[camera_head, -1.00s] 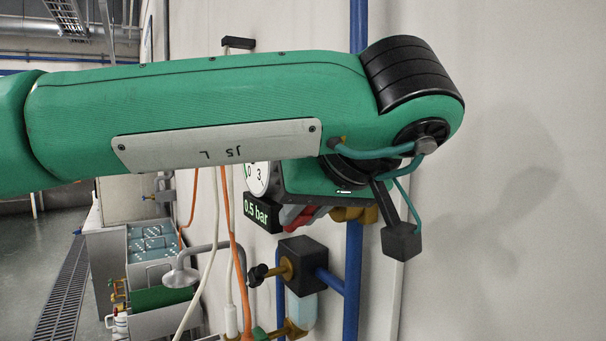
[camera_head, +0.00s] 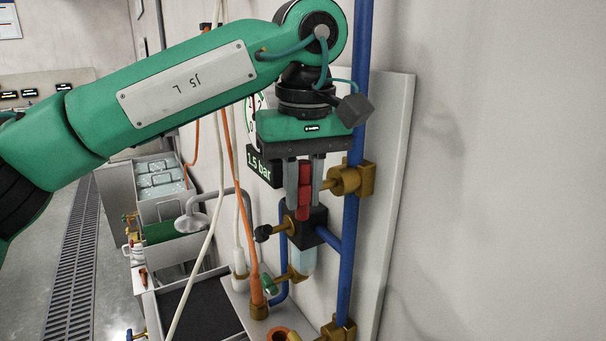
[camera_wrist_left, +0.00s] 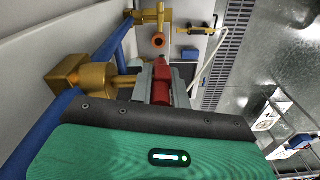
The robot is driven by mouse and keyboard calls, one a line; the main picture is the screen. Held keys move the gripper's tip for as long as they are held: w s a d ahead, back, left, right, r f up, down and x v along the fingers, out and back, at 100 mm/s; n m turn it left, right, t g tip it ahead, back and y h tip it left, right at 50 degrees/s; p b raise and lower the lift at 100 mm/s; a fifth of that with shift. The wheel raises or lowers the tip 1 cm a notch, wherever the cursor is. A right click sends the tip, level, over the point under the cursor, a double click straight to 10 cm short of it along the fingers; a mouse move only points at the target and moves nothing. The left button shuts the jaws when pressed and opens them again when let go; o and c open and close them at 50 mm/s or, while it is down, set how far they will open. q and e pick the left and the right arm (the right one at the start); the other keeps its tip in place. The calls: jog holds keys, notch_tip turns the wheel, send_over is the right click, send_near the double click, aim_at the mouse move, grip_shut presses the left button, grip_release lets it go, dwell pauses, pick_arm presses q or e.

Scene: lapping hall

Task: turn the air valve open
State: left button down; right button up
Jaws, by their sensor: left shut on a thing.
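The air valve has a brass body (camera_head: 352,180) on the vertical blue pipe and a red handle (camera_head: 304,192). The handle stands upright in the head view, roughly parallel to the pipe. My left gripper (camera_head: 304,186) comes from above and is shut on the red handle, with grey fingers at its sides. The left wrist view shows the red handle (camera_wrist_left: 161,88) between the fingers (camera_wrist_left: 160,80) and the brass body (camera_wrist_left: 83,77) to the left. A display (camera_head: 264,166) reads 1.5 bar; the dial gauge (camera_head: 250,122) behind is mostly hidden by my arm. My right gripper is out of view.
Just below the fingers is a black regulator block (camera_head: 304,230) with a dark knob (camera_head: 263,233) and a clear bowl (camera_head: 304,262). White and orange hoses (camera_head: 231,170) hang left of it. The wall right of the blue pipe (camera_head: 358,110) is clear.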

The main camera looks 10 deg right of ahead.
pick_arm(q)
jog(key=shift+g, duration=0.5)
jog(key=c, duration=1.3)
grip_release()
jog(key=shift+w, duration=0.1)
jog(key=shift+c, duration=0.2)
jog(key=shift+r, duration=0.1)
jog(key=shift+r, duration=0.3)
notch_tip(320, 180, up, 5)
jog(key=shift+w+f+b, duration=0.1)
jog(key=shift+f+b, duration=0.05)
jog(key=shift+b, duration=0.3)
notch_tip(320, 180, up, 8)
jog(key=shift+w+r+p, duration=0.1)
jog(key=shift+r+p, duration=0.1)
jog(key=shift+p, duration=0.35)
jog(key=shift+a+f, duration=0.1)
